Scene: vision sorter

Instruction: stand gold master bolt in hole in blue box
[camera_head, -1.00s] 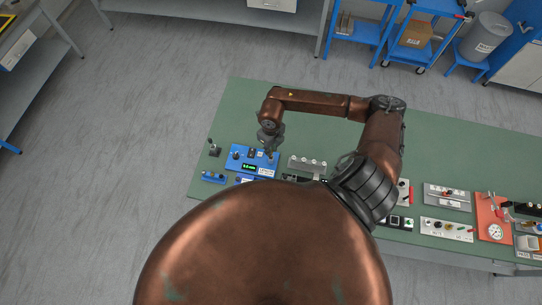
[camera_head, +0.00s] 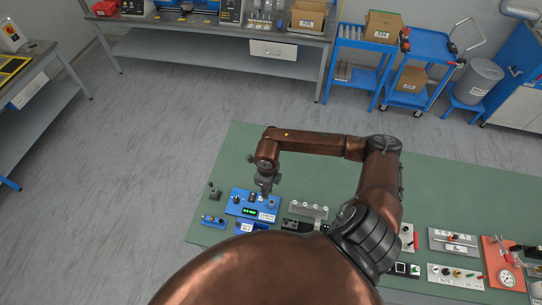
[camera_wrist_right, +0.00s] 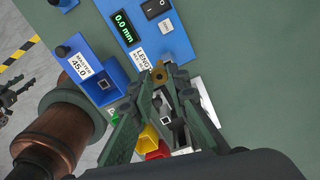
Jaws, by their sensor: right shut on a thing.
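My right gripper (camera_head: 264,190) is above the rear right part of the blue panel with the display (camera_head: 253,204). In the right wrist view its fingers (camera_wrist_right: 159,76) are shut on the gold master bolt (camera_wrist_right: 159,72), of which only a small gold end shows between the tips. A small blue box (camera_wrist_right: 84,68) labelled "MASTER 45.0" is left of the fingers there, with a dark knob and a square dark opening. The blue panel shows above the fingers, its display reading 0.0 mm (camera_wrist_right: 122,28). The bolt is apart from the small box.
On the green table (camera_head: 330,170) a small blue box (camera_head: 213,220) and a grey stand (camera_head: 214,193) are left of the panel. A grey rack (camera_head: 308,210) is to its right. Red and yellow bins (camera_wrist_right: 152,140) show below the fingers. The table's rear is clear.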

